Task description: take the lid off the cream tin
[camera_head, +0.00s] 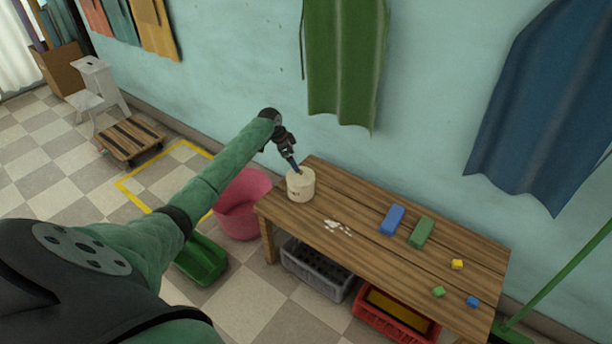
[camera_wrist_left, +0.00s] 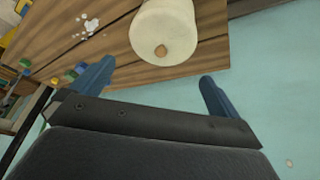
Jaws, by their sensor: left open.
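The cream tin (camera_head: 300,192) stands upright near the left end of the wooden table in the head view. It is a cream-white cylinder with a small mark on its side. The wrist view shows the tin (camera_wrist_left: 165,30) with a round wooden knob (camera_wrist_left: 161,51) on top, so the lid appears to be on. My left gripper (camera_head: 298,170) comes down over the tin from behind and left. In the wrist view its blue fingers (camera_wrist_left: 155,88) are spread apart, with nothing between them; the knob lies a little beyond the tips. My right gripper is not shown.
The wooden table (camera_head: 360,218) also holds white flakes (camera_head: 337,227), a blue block (camera_head: 392,219), a green block (camera_head: 421,232) and several small cubes. A pink tub (camera_head: 241,205) stands left of the table. A wall is close behind.

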